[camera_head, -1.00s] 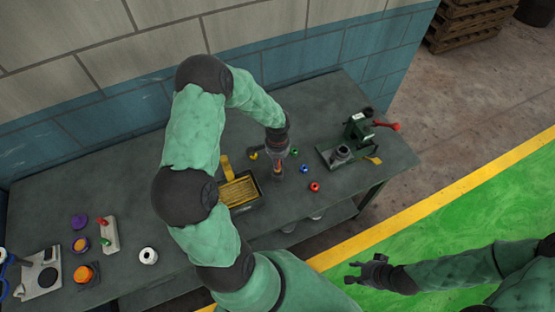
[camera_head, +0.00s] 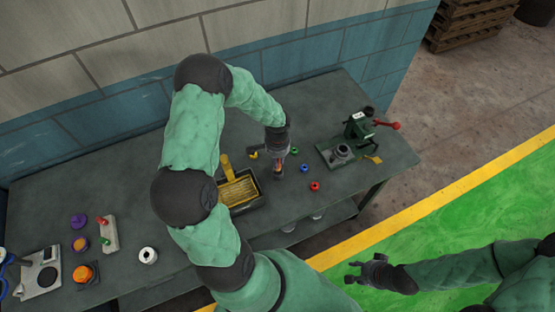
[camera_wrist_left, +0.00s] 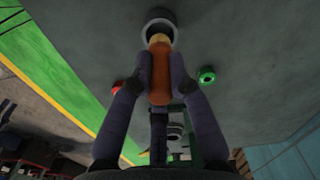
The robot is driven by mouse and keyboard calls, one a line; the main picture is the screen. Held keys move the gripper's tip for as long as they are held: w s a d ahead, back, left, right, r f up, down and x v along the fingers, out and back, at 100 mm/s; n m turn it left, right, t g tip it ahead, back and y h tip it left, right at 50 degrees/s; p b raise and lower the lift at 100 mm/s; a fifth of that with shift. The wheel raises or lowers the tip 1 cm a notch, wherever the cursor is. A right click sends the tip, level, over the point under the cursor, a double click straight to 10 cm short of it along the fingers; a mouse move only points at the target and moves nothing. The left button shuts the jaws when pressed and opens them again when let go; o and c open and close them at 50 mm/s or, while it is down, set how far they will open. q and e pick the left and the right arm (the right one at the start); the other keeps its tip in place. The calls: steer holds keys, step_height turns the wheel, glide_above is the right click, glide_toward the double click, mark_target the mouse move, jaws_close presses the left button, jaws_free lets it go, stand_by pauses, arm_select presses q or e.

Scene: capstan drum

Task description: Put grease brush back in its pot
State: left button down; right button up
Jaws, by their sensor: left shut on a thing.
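The grease brush (camera_wrist_left: 160,74) has an orange handle and a yellowish part at its far end. My left gripper (camera_wrist_left: 159,80) is shut on the handle, one finger on each side. The small grey pot (camera_wrist_left: 172,20) with a pale rim is just beyond the brush in the left wrist view. The brush's far end overlaps the pot's mouth; I cannot tell how deep it reaches. In the head view my left gripper (camera_head: 278,158) points down over the bench, close above the pot (camera_head: 277,174). My right gripper (camera_head: 362,272) is over the floor; its fingers look apart and empty.
Green (camera_head: 294,151), blue (camera_head: 305,169) and red (camera_head: 314,186) rings lie right of the pot. A dark tray (camera_head: 258,203) with yellow contents is to its left. A green machine with a red handle (camera_head: 357,130) stands at the right. Bare bench lies behind.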

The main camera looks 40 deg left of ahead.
arm_select(q)
steer(key=shift+f+b, duration=2.4)
steer(key=shift+b, duration=0.65)
stand_by(3.3)
steer(key=c, duration=1.1)
jaws_free()
step_height(320, 180, up, 12)
